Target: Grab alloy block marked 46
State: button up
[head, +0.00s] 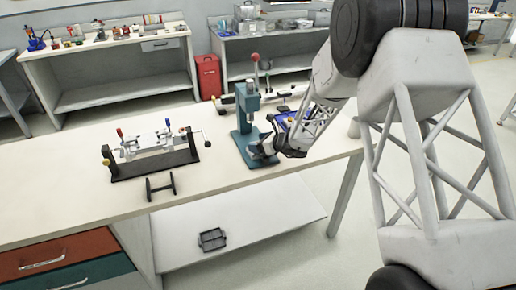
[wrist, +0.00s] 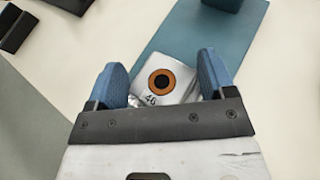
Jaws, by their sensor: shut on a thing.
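The alloy block (wrist: 181,92) is a silvery piece with an orange ring around a dark centre on top and the number 46 on its near edge. In the wrist view it sits between the two blue fingertips of my gripper (wrist: 162,76), which is shut on it. The block is over the teal base plate (wrist: 188,35) of a press; I cannot tell whether it still touches the plate. In the head view my gripper (head: 264,148) is low at the front of the teal press (head: 243,118), and the block is hard to make out there.
A clamp fixture (head: 155,155) with levers stands left on the bench (head: 75,200), with a small black stand (head: 160,186) before it. The press column rises close behind my gripper. A grey tray (head: 212,239) lies on the lower shelf. Bench space between fixture and press is clear.

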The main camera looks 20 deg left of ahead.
jog(key=shift+r, duration=0.2)
jog(key=shift+r, duration=0.5)
notch_tip(320, 180, up, 2)
jog(key=shift+s+d+r, duration=0.25)
jog(key=shift+s+d, duration=1.3)
jog(key=shift+s, duration=0.65)
jog(key=shift+s+d+r, duration=0.3)
jog(key=shift+s+d, duration=1.2)
jog(key=shift+s, duration=0.65)
jog(key=shift+s+d+r, duration=0.25)
jog(key=shift+s+d, duration=1.3)
jog(key=shift+s, duration=0.65)
